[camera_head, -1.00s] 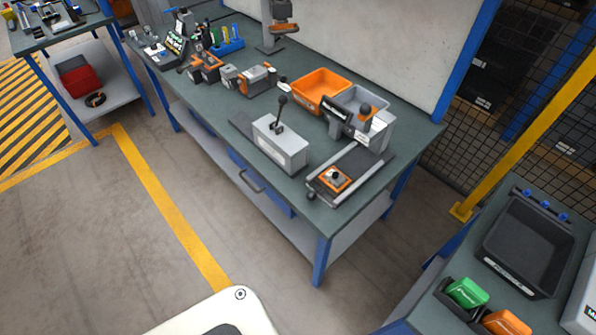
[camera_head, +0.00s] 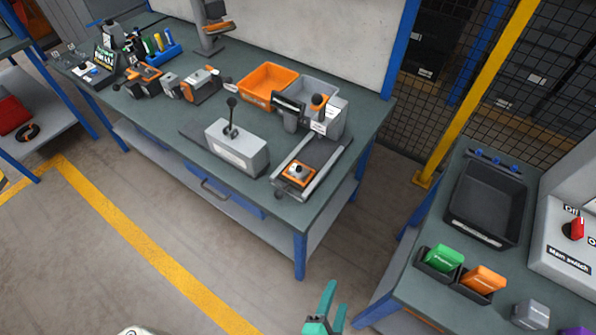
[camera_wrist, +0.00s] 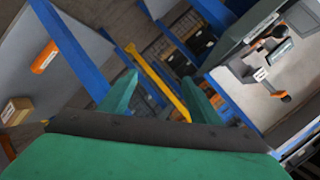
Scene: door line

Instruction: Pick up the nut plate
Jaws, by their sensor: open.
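What looks like the nut plate (camera_head: 298,173) is a small orange-edged plate with a grey, knobbed top. It lies on a dark, rail-sided fixture (camera_head: 322,176) at the near right end of the green-topped bench. My gripper (camera_head: 336,297) shows teal fingers at the bottom of the head view, low in front of the bench and well apart from the plate. In the wrist view my gripper (camera_wrist: 158,80) has its two fingers spread with nothing between them. I cannot make out the plate in the wrist view.
A grey box with a lever (camera_head: 237,147) stands left of the fixture. An orange bin (camera_head: 268,84) and a grey bin sit behind. A second bench at right holds a black tray (camera_head: 488,205) and coloured blocks. Floor in front is clear.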

